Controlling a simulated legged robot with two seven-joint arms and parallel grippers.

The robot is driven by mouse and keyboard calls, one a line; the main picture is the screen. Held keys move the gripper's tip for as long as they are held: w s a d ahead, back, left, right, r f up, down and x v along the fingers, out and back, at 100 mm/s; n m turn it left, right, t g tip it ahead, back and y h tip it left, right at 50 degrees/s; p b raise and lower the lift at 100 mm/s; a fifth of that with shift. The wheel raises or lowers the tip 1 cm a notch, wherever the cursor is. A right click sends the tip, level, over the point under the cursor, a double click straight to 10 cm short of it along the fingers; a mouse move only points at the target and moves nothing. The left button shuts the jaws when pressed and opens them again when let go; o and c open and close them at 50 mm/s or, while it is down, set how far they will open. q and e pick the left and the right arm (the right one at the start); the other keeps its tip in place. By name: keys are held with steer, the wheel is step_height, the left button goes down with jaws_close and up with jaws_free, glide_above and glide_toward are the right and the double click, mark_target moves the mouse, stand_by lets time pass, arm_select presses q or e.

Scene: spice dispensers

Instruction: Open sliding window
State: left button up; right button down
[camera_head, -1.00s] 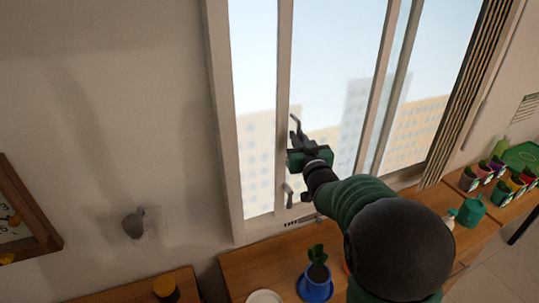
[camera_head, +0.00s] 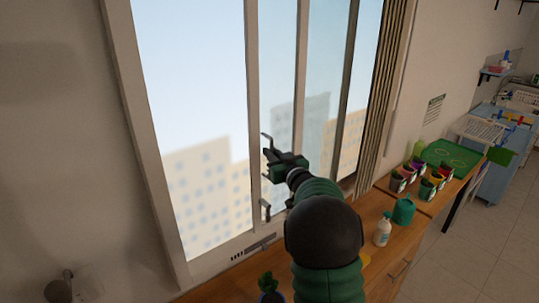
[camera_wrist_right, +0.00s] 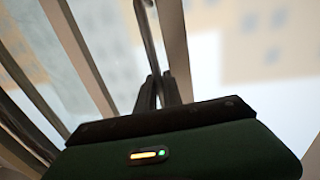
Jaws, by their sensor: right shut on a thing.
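The sliding window has a pale outer frame (camera_head: 141,150) set in the wall. The upright edge of its movable sash (camera_head: 252,90) stands well to the right of the frame's left side, with a wide gap between them showing sky and buildings. A slim grey bar handle (camera_wrist_right: 146,35) is on the sash; its lower end also shows in the head view (camera_head: 265,212). My right gripper (camera_head: 269,153) is at the handle, its dark fingers shut on the bar between its ends. In the right wrist view the fingertips (camera_wrist_right: 156,88) meet around the bar. My left gripper is out of view.
A wooden counter (camera_head: 390,262) runs below the window. A gathered blind (camera_head: 382,95) hangs at the window's right.

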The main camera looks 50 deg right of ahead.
steer(key=c, duration=1.8)
jaws_free()
steer(key=shift+w, duration=0.1)
steer(key=o, duration=0.3)
steer(key=shift+w+f, duration=0.15)
steer(key=b+v, duration=0.3)
steer(key=v, duration=1.3)
steer(key=shift+s+a, duration=0.15)
steer(key=shift+s, duration=0.25)
